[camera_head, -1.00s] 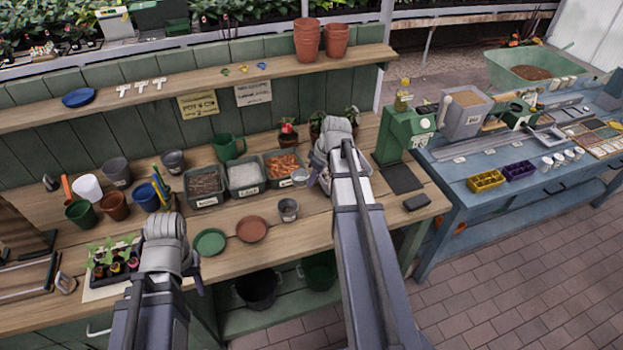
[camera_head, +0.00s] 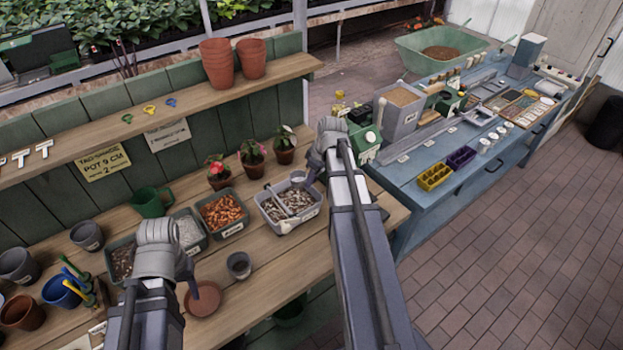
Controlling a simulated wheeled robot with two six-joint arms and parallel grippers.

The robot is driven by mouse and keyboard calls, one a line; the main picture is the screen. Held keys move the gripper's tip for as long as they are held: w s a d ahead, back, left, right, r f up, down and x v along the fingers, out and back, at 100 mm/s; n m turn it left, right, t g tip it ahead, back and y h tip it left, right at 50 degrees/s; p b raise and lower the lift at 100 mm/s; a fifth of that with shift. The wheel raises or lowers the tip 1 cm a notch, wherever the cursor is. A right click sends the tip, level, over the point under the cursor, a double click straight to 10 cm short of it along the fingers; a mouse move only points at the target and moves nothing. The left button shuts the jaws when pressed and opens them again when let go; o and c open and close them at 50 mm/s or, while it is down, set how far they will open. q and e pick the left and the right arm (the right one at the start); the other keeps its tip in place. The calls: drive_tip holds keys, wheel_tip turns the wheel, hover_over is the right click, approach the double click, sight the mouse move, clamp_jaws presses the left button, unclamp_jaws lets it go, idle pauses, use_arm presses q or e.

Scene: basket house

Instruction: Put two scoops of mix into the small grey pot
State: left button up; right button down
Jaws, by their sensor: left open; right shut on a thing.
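The small grey pot (camera_head: 238,265) stands upright on the wooden bench, in front of the bins. A light grey bin (camera_head: 284,228) of brown-and-white mix stands behind it to the right, with a pale bar across it. My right gripper (camera_head: 312,172) is over the bin's back right edge. It is shut on what looks like a grey scoop (camera_head: 297,178), whose bowl shows just left of the fingers; its handle is mostly hidden. My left gripper (camera_head: 184,268) is open and empty over the bench, left of the pot. Its fingers are partly hidden by its wrist.
Bins of orange bits (camera_head: 222,213), white grains (camera_head: 190,232) and dark soil (camera_head: 122,260) stand left of the mix. A terracotta saucer (camera_head: 204,299) lies near the pot. Potted flowers (camera_head: 253,155) stand behind. A blue table (camera_head: 450,190) is at the right.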

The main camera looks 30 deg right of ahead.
drive_tip(key=f+g+b, duration=0.1)
drive_tip(key=f+b, duration=0.4)
drive_tip(key=w+f+g+h+b, duration=0.1)
drive_tip(key=f+b, duration=0.1)
drive_tip(key=f, duration=0.1)
drive_tip(key=shift+a+f+g, duration=0.2)
drive_tip(key=shift+a+g, duration=0.05)
drive_tip(key=shift+g, duration=0.05)
use_arm(q)
drive_tip(key=shift+f+b, duration=1)
drive_tip(key=shift+f, duration=3.65)
use_arm(e)
drive_tip(key=shift+f, duration=0.9)
use_arm(q)
wheel_tip(320, 180, up, 10)
drive_tip(key=p, duration=1)
use_arm(e)
drive_tip(key=shift+t+y, duration=0.3)
drive_tip(key=shift+t, duration=0.5)
drive_tip(key=r, duration=1)
drive_tip(key=shift+s+d+r, duration=0.15)
drive_tip(key=shift+s+r, duration=0.15)
